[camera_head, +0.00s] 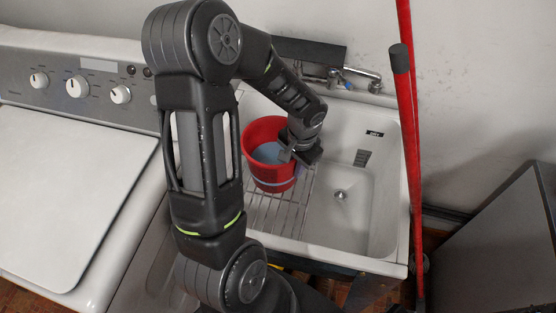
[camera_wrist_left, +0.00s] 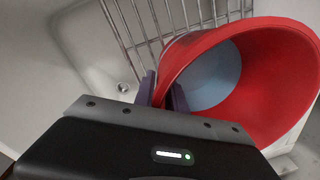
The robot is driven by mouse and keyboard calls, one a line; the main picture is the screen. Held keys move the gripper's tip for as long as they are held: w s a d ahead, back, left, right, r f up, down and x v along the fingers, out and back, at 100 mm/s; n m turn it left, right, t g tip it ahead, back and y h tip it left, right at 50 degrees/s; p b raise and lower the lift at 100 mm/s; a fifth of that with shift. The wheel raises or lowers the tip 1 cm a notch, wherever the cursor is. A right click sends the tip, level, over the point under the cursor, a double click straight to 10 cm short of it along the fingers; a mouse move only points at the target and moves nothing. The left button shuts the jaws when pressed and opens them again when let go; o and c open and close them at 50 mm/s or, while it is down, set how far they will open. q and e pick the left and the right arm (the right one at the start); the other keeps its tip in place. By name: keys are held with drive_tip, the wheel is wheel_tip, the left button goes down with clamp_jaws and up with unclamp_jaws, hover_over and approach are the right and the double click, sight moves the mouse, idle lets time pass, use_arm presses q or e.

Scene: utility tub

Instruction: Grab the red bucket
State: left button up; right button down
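The red bucket (camera_head: 272,178) is in the left part of the white sink, over the wire rack, and looks roughly upright. Its inside bottom looks blue-grey. I cannot tell whether it rests on the rack. My left gripper (camera_head: 297,165) is at the bucket's right rim. In the left wrist view, the fingers of my left gripper (camera_wrist_left: 163,94) straddle the wall of the bucket (camera_wrist_left: 268,75), one inside and one outside. They look closed on the rim. The lower part of the fingers is hidden by the gripper body. My right gripper is not seen.
The white sink (camera_head: 385,200) has an empty right basin with a drain. The wire rack (camera_head: 280,215) lies under the bucket. A faucet (camera_head: 345,78) is on the back wall. Red poles (camera_head: 409,130) stand at the right edge. A white washer (camera_head: 70,190) stands left.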

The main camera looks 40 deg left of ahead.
use_arm(q)
clamp_jaws()
idle(1.0)
drive_tip(key=shift+w+r, duration=0.1)
idle(0.3)
drive_tip(key=shift+r, duration=0.1)
drive_tip(key=shift+r, duration=4.9)
